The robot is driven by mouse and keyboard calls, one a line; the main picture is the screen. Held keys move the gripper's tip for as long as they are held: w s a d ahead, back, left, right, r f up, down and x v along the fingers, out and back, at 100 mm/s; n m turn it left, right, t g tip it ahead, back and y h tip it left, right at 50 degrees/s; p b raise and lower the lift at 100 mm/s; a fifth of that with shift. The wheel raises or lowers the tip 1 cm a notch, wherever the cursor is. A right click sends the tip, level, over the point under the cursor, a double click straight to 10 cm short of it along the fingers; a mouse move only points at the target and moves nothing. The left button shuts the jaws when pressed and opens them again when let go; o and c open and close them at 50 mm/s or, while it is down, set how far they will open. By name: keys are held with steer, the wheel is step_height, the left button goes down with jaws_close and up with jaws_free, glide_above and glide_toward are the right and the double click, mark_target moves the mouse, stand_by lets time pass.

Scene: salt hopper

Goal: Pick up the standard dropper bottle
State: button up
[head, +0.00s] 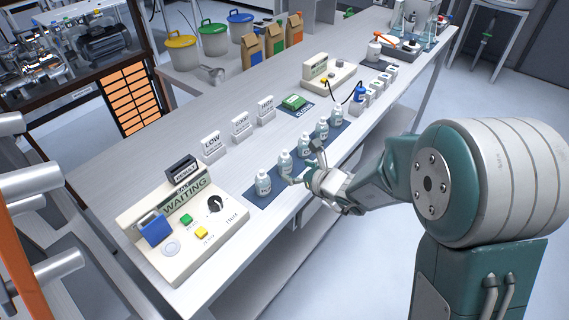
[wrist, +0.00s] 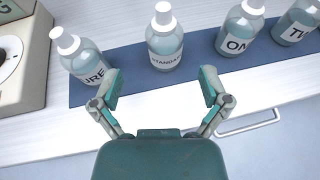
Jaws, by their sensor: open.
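The standard dropper bottle (wrist: 166,42) stands upright on a dark blue mat (wrist: 132,66), clear with a white cap and a label reading "STANDARD". In the head view it appears to be the second bottle (head: 285,164) from the near end of the row. My gripper (wrist: 160,88) is open and empty. Its fingers are spread, with the standard bottle just beyond the gap between them, apart from both. In the head view my gripper (head: 304,164) is beside the row at the bench's front edge.
A bottle labelled "...URE" (wrist: 82,58) stands close to the left finger. Bottles labelled "ON..." (wrist: 240,30) and "TW..." (wrist: 296,24) stand to the right. A control panel (head: 190,225) sits at the bench's near end. Three sign blocks (head: 240,128) stand behind the row.

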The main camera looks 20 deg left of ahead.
mark_target(290, 165)
steer(key=x, duration=0.6)
steer(key=shift+w+d, duration=0.1)
steer(key=shift+w, duration=0.2)
steer(key=c, duration=1.2)
